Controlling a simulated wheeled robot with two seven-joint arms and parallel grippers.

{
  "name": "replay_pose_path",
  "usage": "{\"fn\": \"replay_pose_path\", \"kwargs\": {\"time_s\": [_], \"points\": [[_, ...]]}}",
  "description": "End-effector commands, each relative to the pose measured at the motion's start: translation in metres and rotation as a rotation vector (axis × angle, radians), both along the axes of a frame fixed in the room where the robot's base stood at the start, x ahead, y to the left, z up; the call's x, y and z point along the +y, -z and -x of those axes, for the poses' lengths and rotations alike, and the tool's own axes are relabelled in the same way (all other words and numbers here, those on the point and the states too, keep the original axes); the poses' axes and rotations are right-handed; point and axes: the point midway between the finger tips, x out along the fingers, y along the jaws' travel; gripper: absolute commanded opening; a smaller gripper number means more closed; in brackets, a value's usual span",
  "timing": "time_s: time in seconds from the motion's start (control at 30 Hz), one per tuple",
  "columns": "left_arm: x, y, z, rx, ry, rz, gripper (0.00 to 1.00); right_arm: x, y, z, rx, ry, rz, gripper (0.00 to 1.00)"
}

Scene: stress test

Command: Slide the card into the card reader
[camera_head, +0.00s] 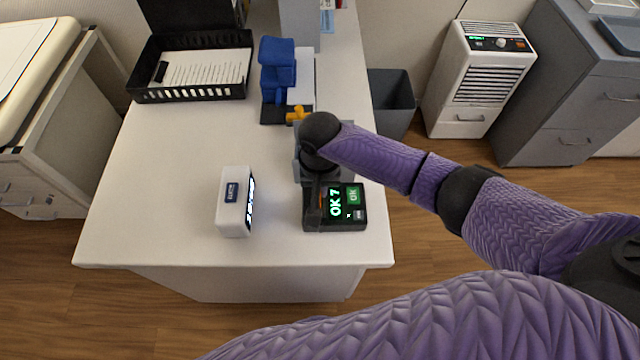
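The card reader (347,219) is a black box near the front right of the white desk. Its lit screen reads "OK 7" in green, with a green "ok" patch beside it. My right gripper (317,194) points down at the reader's left part, close to or touching it; I cannot tell which. Its fingers are dark and mostly hidden by the wrist. A small orange sliver shows at the fingers; I cannot tell if it is the card. No card shows clearly. My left gripper is out of view.
A white box (231,205) with a lit side stands left of the reader. A grey block (345,166) sits behind the reader, partly hidden by my wrist. A blue device (278,65) and a black paper tray (190,90) stand farther back. The desk's front left (150,220) is clear.

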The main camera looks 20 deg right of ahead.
Motion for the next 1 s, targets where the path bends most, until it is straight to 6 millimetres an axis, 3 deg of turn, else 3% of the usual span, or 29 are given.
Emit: {"fn": "replay_pose_path", "kwargs": {"time_s": [0.1, 0.3, 0.57, 0.8, 1.0], "points": [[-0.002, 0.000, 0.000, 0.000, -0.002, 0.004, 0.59, 0.000, 0.000, 0.000, 0.000, 0.000, 0.000, 0.00], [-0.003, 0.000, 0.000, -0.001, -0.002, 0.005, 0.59, 0.000, 0.000, 0.000, 0.000, 0.000, 0.000, 0.43], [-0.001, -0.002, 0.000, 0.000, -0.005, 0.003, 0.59, 0.000, -0.003, 0.000, 0.000, 0.000, 0.000, 0.43], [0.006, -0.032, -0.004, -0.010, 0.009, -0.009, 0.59, 0.001, -0.063, -0.001, -0.005, -0.001, -0.002, 0.43], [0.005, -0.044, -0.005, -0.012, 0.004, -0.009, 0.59, 0.000, -0.096, 0.000, -0.001, -0.001, -0.001, 0.43]]}}
